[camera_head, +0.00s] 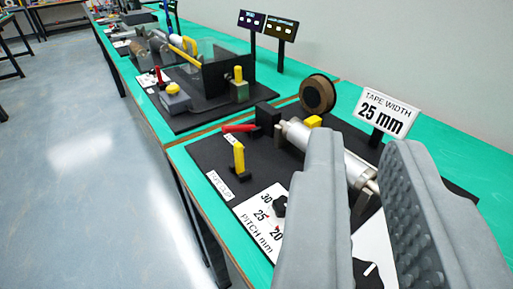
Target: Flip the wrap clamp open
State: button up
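My gripper (362,155) fills the lower right, its two grey padded fingers apart with a gap between them. Beyond and partly behind the fingers is a black board (205,152) with a tape-wrapping machine. A red lever (238,128) lies nearly flat beside a black block (267,117). A yellow lever (239,157) stands upright on a small black base. Small labels by both levers are too small to read surely, so I cannot tell which is the wrap clamp. A silver roller (300,133) runs behind the fingers. My gripper touches neither lever.
A tape roll (317,94) and a "TAPE WIDTH 25 mm" sign (387,113) stand behind. A pitch dial plate (262,222) is at the front. A second machine on a black base (185,120) is farther left on the green bench (190,137). Open floor (85,170) lies left.

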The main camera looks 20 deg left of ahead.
aim_at(240, 128)
jog(key=shift+w+a+f, duration=0.1)
jog(key=shift+w+a, duration=0.05)
jog(key=shift+w, duration=0.1)
grip_shut()
jog(key=w+a+f+n+g+h, duration=0.3)
jog(key=w+a+f+n, duration=0.6)
jog(key=w+a+n, duration=0.3)
jog(key=w+a+f+n+g+h, duration=0.3)
jog(key=w+a+f+n+g, duration=0.3)
jog(key=w+a+f+n, duration=0.3)
jog(key=w+a+n, duration=0.4)
jog(key=a+n, duration=0.1)
jog(key=n, duration=0.2)
jog(key=shift+g+h, duration=0.3)
jog(key=shift+w, duration=0.1)
jog(key=x, duration=1)
